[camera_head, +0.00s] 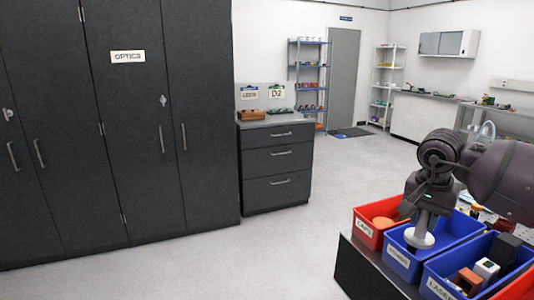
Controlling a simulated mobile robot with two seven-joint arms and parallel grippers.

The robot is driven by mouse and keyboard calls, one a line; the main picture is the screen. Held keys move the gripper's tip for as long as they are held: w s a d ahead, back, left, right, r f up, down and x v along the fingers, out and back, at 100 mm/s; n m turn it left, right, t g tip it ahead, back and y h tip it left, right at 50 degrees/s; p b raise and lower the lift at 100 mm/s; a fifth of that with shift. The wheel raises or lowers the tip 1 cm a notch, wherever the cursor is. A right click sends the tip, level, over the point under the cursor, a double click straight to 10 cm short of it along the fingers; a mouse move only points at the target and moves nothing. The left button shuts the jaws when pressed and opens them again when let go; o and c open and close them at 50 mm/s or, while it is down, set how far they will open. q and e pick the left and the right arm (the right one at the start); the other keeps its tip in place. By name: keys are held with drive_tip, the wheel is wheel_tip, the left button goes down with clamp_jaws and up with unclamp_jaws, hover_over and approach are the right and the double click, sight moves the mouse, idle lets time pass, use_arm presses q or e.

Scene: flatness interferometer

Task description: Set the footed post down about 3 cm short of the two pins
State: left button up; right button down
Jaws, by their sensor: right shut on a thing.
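The footed post (420,236) is a pale short post with a round, flat foot. It hangs upright, foot down, below my right gripper (425,206), which is shut on its upper part. The foot shows in front of the inside of a blue bin (398,257) with a white label; I cannot tell whether it touches the bin's bottom. The two pins do not show in this view. My left gripper is not in view.
A red bin (367,228) labelled CAPS stands left of the blue bin. Another blue bin (440,287) holding several small blocks stands to the right. Dark cabinets (120,180) and a drawer unit (277,168) stand at the left; open floor (290,245) lies between.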

drive_tip(key=s+a+f+n, duration=0.4)
drive_tip(key=a+f+n, duration=0.1)
drive_tip(key=a, duration=0.4)
drive_tip(key=s+a+f+n+y, duration=0.1)
drive_tip(key=s+a+f+n, duration=0.4)
drive_tip(key=a+f, duration=0.3)
drive_tip(key=shift+a+f+t, duration=0.25)
drive_tip(key=shift+a+t, duration=0.05)
drive_tip(key=shift+a, duration=0.3)
